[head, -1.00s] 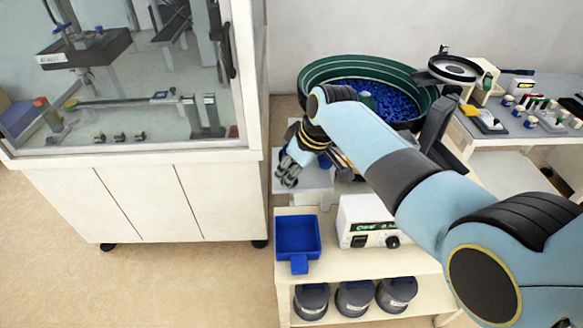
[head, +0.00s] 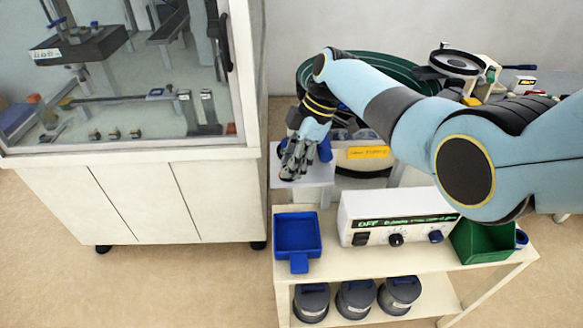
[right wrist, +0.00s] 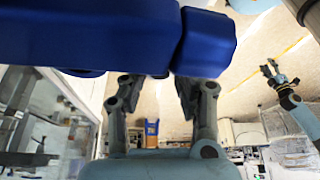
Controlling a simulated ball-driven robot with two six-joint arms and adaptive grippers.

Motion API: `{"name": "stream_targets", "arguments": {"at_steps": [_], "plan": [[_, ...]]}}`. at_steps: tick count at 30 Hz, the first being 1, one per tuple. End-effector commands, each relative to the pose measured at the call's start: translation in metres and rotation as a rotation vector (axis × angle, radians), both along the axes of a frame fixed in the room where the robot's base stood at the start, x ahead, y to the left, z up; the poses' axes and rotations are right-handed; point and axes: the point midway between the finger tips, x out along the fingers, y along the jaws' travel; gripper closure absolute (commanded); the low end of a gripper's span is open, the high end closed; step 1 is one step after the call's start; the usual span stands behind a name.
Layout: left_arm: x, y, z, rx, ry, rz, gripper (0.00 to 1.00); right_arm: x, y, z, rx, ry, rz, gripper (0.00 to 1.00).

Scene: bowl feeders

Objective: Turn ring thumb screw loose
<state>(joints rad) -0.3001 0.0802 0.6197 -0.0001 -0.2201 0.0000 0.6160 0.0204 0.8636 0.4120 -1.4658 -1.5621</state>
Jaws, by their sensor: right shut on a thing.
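My right gripper (head: 296,166) is at the small white stand left of the green bowl feeder, pointing down. Beside it in the head view shows a blue part (head: 325,150). In the right wrist view a large blue piece (right wrist: 90,35) with a thicker end crosses the top, very close to the camera. The fingers of my right gripper (right wrist: 158,92) reach up to it and their tips go out of sight behind it. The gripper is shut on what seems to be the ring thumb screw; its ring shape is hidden. My left gripper (right wrist: 270,70) seems to show small in the right wrist view.
The bowl feeder (head: 375,68) stands behind my right arm. Below are a blue tray (head: 297,255), a white controller (head: 375,222) and a green bin (head: 485,243) on a shelf. A glazed cabinet (head: 130,200) stands close at the left, with a floor gap between.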

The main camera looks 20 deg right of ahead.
Motion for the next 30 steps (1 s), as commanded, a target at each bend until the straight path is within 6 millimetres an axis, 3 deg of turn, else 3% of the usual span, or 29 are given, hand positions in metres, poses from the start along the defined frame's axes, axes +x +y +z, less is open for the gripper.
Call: {"name": "stream_targets", "arguments": {"at_steps": [12,30], "plan": [[-0.001,0.000,-0.022,0.000,0.001,0.000,0.60,0.002,0.000,-0.001,0.000,-0.002,0.223,1.00],[-0.001,0.000,-0.024,0.000,0.001,0.000,0.60,0.002,0.000,0.000,-0.001,0.000,0.267,1.00]]}}
